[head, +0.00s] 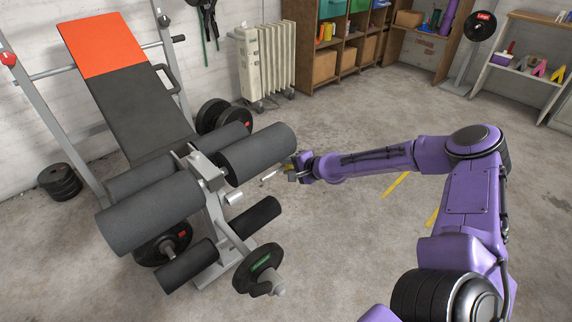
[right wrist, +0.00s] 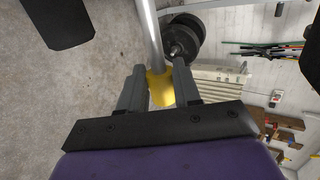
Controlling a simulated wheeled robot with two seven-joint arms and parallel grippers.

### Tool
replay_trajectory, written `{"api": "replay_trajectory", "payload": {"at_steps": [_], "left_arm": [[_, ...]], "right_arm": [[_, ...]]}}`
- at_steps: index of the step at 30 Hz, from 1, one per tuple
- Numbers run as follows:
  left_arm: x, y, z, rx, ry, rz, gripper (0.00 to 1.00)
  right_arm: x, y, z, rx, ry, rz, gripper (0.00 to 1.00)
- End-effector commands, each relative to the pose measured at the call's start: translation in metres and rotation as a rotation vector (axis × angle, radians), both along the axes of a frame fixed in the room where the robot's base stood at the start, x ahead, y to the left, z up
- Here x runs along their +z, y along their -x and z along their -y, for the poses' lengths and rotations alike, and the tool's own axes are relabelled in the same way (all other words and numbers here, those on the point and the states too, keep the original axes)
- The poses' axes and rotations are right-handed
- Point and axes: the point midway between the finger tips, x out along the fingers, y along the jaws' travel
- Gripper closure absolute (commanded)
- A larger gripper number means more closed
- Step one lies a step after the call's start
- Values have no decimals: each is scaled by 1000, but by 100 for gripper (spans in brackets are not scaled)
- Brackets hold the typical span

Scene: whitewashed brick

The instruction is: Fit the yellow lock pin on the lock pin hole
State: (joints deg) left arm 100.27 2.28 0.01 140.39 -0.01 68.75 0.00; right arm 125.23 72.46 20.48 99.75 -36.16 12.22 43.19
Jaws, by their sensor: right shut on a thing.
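My right gripper (head: 290,171) is shut on the yellow lock pin, just right of the weight bench's leg rollers. In the right wrist view the pin's yellow head (right wrist: 161,90) sits between the two grey fingers, and its silver shaft runs away from the gripper. In the head view the pin's pale shaft (head: 269,176) points left toward the bench's grey metal post (head: 213,205), apart from it. I cannot clearly make out the lock pin hole on the post. My left gripper is not in view.
Padded grey rollers (head: 258,152) stick out close to the gripper. A weight plate (head: 258,268) sits low on the bench's front. A white radiator (head: 265,62) and wooden shelves (head: 340,50) stand at the back. The floor around my right arm is clear.

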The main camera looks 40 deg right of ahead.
Motion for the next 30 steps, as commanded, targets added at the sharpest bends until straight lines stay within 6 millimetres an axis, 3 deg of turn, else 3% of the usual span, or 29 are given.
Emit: {"api": "replay_trajectory", "payload": {"at_steps": [5, 21, 30], "left_arm": [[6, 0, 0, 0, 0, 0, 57], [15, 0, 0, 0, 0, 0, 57], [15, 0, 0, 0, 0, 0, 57]], "right_arm": [[4, -1, -6, 6, 2, -6, 100], [1, 5, -56, 1, 2, -6, 100], [1, 6, -61, 0, 2, -7, 100]]}}
